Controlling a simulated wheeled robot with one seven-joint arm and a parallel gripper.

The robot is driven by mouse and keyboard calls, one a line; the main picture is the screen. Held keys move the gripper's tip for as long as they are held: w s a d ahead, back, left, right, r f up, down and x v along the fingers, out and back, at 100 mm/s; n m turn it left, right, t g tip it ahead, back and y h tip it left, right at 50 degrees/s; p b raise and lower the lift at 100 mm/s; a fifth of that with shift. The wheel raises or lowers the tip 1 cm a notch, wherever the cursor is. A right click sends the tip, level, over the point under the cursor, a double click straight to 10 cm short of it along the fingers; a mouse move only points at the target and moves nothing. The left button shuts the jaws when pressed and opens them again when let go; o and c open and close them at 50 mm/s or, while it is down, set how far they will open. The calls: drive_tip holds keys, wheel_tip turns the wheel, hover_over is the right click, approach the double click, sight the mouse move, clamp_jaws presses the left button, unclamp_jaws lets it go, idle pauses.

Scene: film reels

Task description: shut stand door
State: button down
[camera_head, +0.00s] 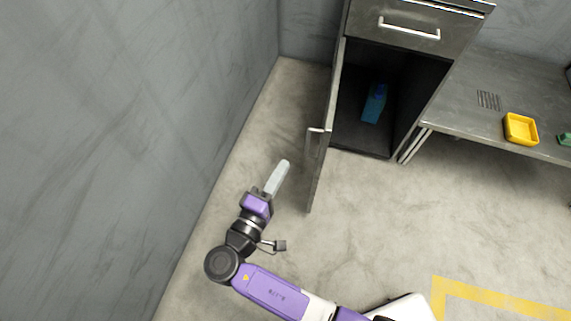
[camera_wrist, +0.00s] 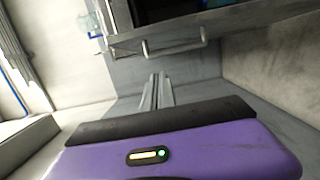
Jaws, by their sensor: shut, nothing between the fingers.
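The stand (camera_head: 424,12) is a dark metal cabinet at the top of the head view, with a drawer above an open compartment. Its door (camera_head: 325,120) stands wide open, swung out to the left of the compartment, with a bar handle (camera_head: 312,142) on its left face. My gripper (camera_head: 285,168) is shut and empty. It is apart from the door, to its left, on the side with the handle. In the wrist view my gripper's fingers (camera_wrist: 157,88) lie together, with a metal panel and a bar handle (camera_wrist: 175,47) above them.
A blue bottle-like object (camera_head: 374,103) stands inside the compartment. A grey wall (camera_head: 130,120) runs close along the left. A metal table (camera_head: 465,95) with a yellow tray (camera_head: 520,129) adjoins on the right. The floor before the stand is clear.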

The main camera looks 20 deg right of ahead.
drive_tip(key=w+d+b, duration=0.1)
drive_tip(key=w+d, duration=0.2)
drive_tip(key=d, duration=0.6)
drive_tip(key=shift+w+d+b, duration=0.3)
drive_tip(key=shift+w, duration=0.1)
